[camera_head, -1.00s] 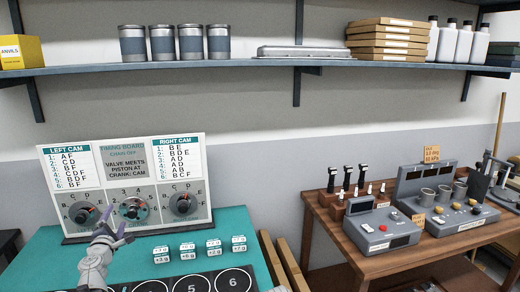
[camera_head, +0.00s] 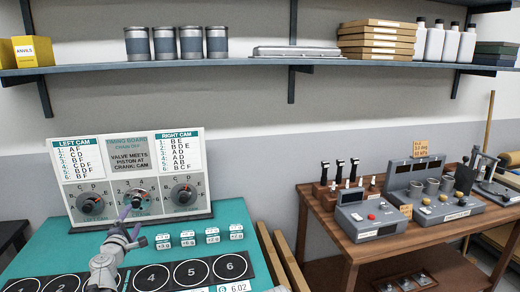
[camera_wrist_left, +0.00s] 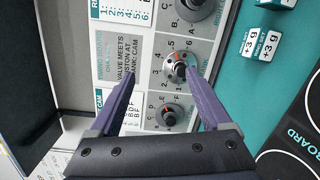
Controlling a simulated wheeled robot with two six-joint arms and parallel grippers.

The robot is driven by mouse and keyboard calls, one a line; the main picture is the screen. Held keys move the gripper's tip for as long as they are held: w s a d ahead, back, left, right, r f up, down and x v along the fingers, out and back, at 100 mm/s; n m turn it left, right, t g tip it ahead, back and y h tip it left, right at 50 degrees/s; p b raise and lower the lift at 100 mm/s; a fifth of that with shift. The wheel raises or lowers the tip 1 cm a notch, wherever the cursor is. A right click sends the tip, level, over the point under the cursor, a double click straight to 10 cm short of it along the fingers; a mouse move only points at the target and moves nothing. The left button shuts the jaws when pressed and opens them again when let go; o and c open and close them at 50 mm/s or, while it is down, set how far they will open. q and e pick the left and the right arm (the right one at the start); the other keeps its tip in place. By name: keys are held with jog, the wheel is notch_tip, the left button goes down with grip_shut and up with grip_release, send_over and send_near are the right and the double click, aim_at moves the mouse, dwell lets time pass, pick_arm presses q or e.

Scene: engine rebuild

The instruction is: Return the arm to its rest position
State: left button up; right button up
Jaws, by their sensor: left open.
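My left gripper (camera_head: 130,222) is open and empty in the head view, just in front of the timing board (camera_head: 125,150). In the left wrist view the two purple fingers of the gripper (camera_wrist_left: 160,95) are spread apart, with the board's middle knob (camera_wrist_left: 178,68) showing between them. No contact with the knob can be made out. The board stands upright on the teal mat (camera_head: 60,258) and carries three dials: left (camera_head: 91,203), middle (camera_head: 137,200) and right (camera_head: 183,193). My right gripper is not in view.
Small white weight blocks (camera_head: 187,240) and a dark strip of numbered circles (camera_head: 190,272) lie on the mat close to my left arm. A wooden bench (camera_head: 335,233) with devices stands at the right. A shelf (camera_head: 240,66) with cans and boxes runs above.

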pick_arm(q)
jog(key=s+d+f+m+g+h, duration=0.1)
jog(key=d+f+m+g+h, duration=0.3)
jog(key=d, duration=0.6)
jog(key=d+f+m+t+h, duration=0.1)
jog(key=d+m+h, duration=0.3)
jog(key=d, duration=0.5)
jog(key=s+d+f+m+g, duration=0.3)
jog(key=s+d+f+m, duration=0.1)
jog(key=d, duration=0.3)
jog(key=s+d+f+m+g, duration=0.4)
jog(key=d+m, duration=0.1)
jog(key=d, duration=0.3)
jog(key=s+d+f+m+g+y, duration=0.1)
jog(key=s+f+m+g+y, duration=0.2)
jog(key=s, duration=0.8)
jog(key=s+d+f+m+g+y, duration=0.1)
jog(key=s+f+m+g+y, duration=0.3)
jog(key=s, duration=0.6)
jog(key=shift+s+d+f+m+g+y, duration=0.3)
jog(key=shift+m+g, duration=0.2)
jog(key=shift+m, duration=0.4)
